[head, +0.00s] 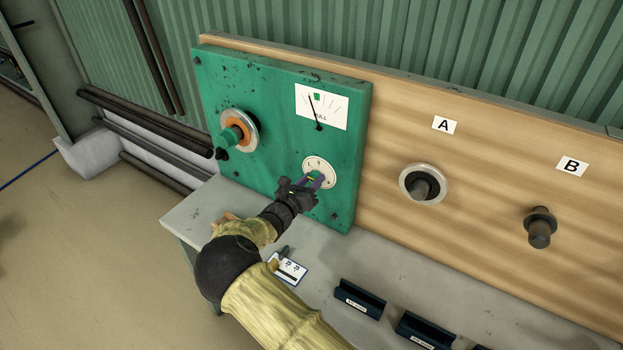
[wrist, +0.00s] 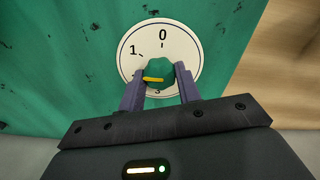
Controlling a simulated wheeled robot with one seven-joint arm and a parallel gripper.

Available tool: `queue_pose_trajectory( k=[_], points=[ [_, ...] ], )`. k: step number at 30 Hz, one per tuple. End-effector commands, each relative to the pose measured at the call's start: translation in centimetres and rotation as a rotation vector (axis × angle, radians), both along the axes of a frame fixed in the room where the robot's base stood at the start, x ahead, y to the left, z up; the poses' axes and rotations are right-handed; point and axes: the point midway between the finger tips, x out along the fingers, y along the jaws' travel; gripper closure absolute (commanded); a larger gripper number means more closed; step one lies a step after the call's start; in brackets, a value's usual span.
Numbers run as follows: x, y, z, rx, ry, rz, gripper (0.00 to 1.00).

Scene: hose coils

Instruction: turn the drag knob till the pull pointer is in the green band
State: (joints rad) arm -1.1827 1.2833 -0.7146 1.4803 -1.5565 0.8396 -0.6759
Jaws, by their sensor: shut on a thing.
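The drag knob (wrist: 161,69) is green with a yellow mark and sits on a round white dial (wrist: 184,42). In the wrist view the yellow mark points left, below the 1. My gripper (wrist: 158,83) is shut on the knob, one purple finger on each side. In the head view my gripper (head: 308,183) covers much of the knob and the lower left of its dial. The pull gauge (head: 335,108) is a white plate above. Its thin black pull pointer (head: 314,110) leans left of upright, its tip just left of the small green band (head: 317,97).
An orange-centred reel (head: 238,131) with a green crank sticks out of the green panel (head: 275,85). On the wooden board are a post with a pale ring under label A (head: 444,125) and a bare post (head: 540,228) under B. Dark holders (head: 359,299) and a card lie on the bench.

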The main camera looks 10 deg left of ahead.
Motion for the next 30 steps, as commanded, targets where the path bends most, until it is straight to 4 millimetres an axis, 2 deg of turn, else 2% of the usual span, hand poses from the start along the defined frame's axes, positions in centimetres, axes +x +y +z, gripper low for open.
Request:
queue_pose_trajectory(
  k=[7, 19, 20, 22, 30],
  points=[
    [-0.02, 0.13, 0.07, -0.06, 0.02, 0.002, 0.89],
    [-0.01, 0.16, 0.06, -0.066, 0.022, 0.003, 0.89],
    [-0.01, 0.16, 0.06, -0.066, 0.022, 0.003, 0.61],
    [-0.01, 0.14, 0.06, -0.066, 0.022, 0.003, 0.47],
    [-0.02, 0.07, 0.03, -0.065, 0.022, 0.001, 0.45]
  ],
)
